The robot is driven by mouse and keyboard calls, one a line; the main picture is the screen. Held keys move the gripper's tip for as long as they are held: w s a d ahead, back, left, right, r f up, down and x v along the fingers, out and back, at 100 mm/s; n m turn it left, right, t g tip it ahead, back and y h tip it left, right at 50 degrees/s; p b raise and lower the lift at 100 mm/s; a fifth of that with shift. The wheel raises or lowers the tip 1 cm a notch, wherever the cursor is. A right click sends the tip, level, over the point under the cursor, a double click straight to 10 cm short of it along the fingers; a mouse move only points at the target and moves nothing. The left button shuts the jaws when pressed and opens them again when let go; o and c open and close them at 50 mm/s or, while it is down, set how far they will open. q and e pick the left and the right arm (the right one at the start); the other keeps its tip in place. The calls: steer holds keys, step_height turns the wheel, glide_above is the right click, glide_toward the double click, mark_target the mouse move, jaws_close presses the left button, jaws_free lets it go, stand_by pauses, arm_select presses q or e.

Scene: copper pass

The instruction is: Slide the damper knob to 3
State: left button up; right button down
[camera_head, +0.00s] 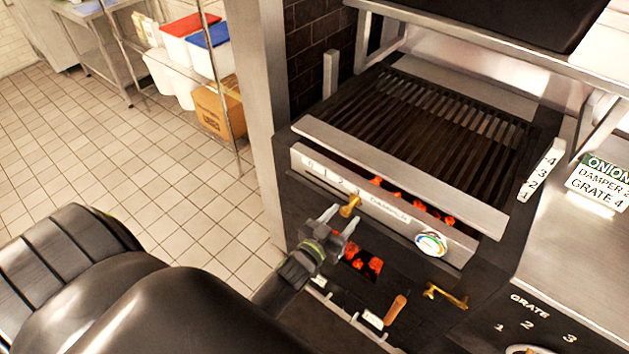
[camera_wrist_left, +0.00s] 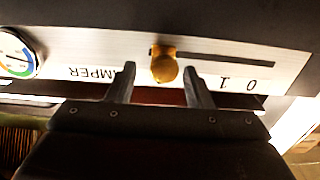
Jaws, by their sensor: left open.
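The brass damper knob (camera_head: 350,206) sits on the pale damper strip (camera_head: 385,208) on the front of the grill. In the left wrist view, the strip shows upside down and the knob (camera_wrist_left: 163,66) is near the left end of its dark slot (camera_wrist_left: 225,60), the end away from 0. The 0 and 1 marks show there; the marks nearer the knob are hidden. By spacing, the knob stands about at 3. My left gripper (camera_head: 338,217) is open, with one finger on each side of the knob and gaps between. My right gripper is not in view.
A round dial (camera_head: 431,243) is on the same strip. Glowing coals (camera_head: 362,260) show in an opening below. A brass handle (camera_head: 445,296) and a wooden handle (camera_head: 395,310) are lower down. A sign (camera_head: 600,184) at right reads Onion, damper 2, grate 4.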

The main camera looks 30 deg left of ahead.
arm_select(q)
steer(key=s+a, duration=0.1)
steer(key=s, duration=1.4)
steer(key=shift+b, duration=0.4)
steer(key=shift+w, duration=0.1)
